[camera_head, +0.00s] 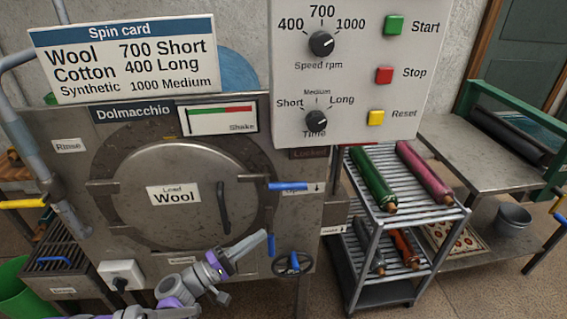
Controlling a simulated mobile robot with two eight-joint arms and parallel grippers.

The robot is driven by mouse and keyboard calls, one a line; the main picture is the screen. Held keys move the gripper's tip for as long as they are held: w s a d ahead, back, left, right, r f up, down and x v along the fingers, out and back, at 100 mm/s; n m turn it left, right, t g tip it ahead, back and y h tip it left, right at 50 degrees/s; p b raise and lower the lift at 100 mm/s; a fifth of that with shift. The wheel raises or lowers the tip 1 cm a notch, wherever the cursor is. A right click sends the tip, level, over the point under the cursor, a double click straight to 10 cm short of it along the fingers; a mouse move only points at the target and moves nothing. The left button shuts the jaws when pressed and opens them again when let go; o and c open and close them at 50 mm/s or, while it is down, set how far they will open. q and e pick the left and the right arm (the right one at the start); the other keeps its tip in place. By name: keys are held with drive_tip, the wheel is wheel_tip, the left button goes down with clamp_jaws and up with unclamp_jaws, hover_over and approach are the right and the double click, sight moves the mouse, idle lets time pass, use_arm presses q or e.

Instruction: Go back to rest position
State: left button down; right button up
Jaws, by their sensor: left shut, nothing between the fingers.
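My left gripper (262,239) is shut and empty. It is low in the middle of the view, in front of the lower right part of the round washer door (150,230). My left arm comes in from the bottom left, with purple and grey joints. The door is closed and carries a label reading "Load Wool". My right gripper is out of view.
A blue lever handle (288,186) juts out right of the door, above a small handwheel (286,263). A control panel (350,80) with knobs and buttons hangs above. A rack (440,214) with rolled rugs stands right; a green bucket (18,290) stands left.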

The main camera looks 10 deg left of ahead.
use_arm(q)
drive_tip(key=s+d+f+m+g+y, duration=0.5)
drive_tip(key=s+d+f+g, duration=0.2)
drive_tip(key=s, duration=0.4)
drive_tip(key=s+a+f+m+g+y, duration=0.1)
drive_tip(key=s+a+f+m+y, duration=0.1)
drive_tip(key=s+a+y, duration=0.4)
drive_tip(key=s+a+f+m+g+y, duration=0.1)
drive_tip(key=s+a+f+m+y, duration=0.15)
drive_tip(key=s+a+y, duration=0.4)
wheel_tip(320, 180, up, 16)
drive_tip(key=w+d+h+p, duration=0.1)
drive_tip(key=d+h+p, duration=0.1)
drive_tip(key=p, duration=1.2)
drive_tip(key=shift+f+h, duration=0.15)
drive_tip(key=shift+h, duration=0.3)
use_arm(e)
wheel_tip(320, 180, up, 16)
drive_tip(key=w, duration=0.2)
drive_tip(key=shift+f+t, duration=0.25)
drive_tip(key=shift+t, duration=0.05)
use_arm(q)
drive_tip(key=shift+s, duration=0.1)
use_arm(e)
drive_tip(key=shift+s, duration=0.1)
